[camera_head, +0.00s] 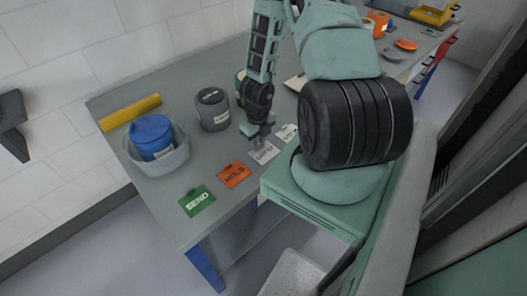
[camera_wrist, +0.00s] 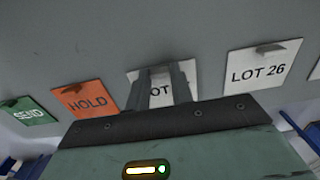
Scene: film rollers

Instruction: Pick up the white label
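A white label (camera_head: 265,153) lies flat on the grey table, just right of the orange HOLD label. It also shows in the wrist view (camera_wrist: 188,70), where its print is partly hidden by my fingers and only "OT" reads. My gripper (camera_head: 257,143) points down at this label's back edge. In the wrist view my two fingers (camera_wrist: 165,72) stand apart over it, with print visible between them. The label's raised tab is hidden, and I cannot tell whether the fingers touch it. A second white label (camera_wrist: 262,65), reading LOT 26, lies to the right.
The orange HOLD label (camera_head: 234,175) and green SEND label (camera_head: 197,201) lie left along the front edge. My arm covers the right side.

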